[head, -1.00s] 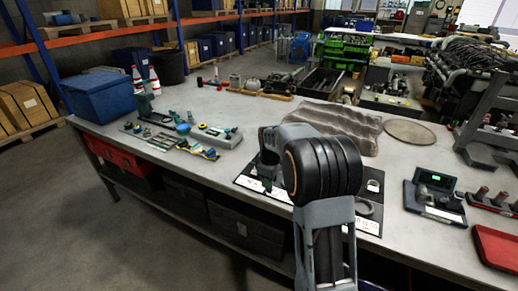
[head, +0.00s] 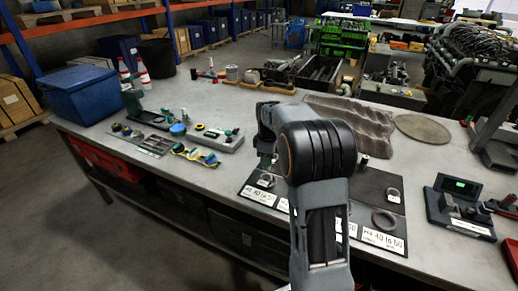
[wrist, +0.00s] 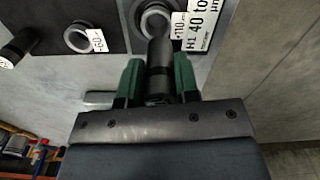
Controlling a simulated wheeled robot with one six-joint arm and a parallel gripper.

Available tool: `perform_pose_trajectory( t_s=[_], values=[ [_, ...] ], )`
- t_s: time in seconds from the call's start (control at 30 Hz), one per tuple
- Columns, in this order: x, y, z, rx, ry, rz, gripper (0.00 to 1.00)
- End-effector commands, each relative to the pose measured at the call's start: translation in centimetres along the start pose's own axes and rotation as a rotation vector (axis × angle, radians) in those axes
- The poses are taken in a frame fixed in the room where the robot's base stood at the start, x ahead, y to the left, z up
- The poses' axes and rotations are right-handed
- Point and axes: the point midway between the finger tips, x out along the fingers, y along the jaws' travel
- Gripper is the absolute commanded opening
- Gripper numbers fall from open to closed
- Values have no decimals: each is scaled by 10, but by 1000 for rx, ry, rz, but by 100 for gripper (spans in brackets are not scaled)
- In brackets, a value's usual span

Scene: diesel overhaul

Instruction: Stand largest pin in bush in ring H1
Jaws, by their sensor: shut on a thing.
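My gripper (wrist: 158,88) has green fingers shut on a dark cylindrical pin (wrist: 159,62), held between the fingertips and pointing away from the wrist. The pin's far end overlaps the near edge of a grey ring with a bush (wrist: 155,20), beside the label reading H1 40. I cannot tell whether the pin touches the bush or is above it. In the head view my gripper (head: 266,150) is over the left end of the dark board, just behind the H1 ring (head: 266,181); the pin is hidden there.
Another grey ring (wrist: 78,37) and a dark pin (wrist: 16,47) are to the left in the wrist view. In the head view more rings, such as one at the right (head: 384,220), lie on the board. A display unit (head: 460,205) stands farther right. Hand tools (head: 150,140) lie left.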

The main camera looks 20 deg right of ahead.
Motion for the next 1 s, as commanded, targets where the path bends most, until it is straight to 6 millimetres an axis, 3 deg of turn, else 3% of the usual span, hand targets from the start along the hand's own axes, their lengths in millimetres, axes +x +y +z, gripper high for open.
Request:
perform_pose_trajectory(
  t_s=[0.47, 1.0],
  values=[
    [12, -4, -9, -19, 0, 0, 0],
    [50, -3, -6, -14, 0, 0, 0]
  ],
)
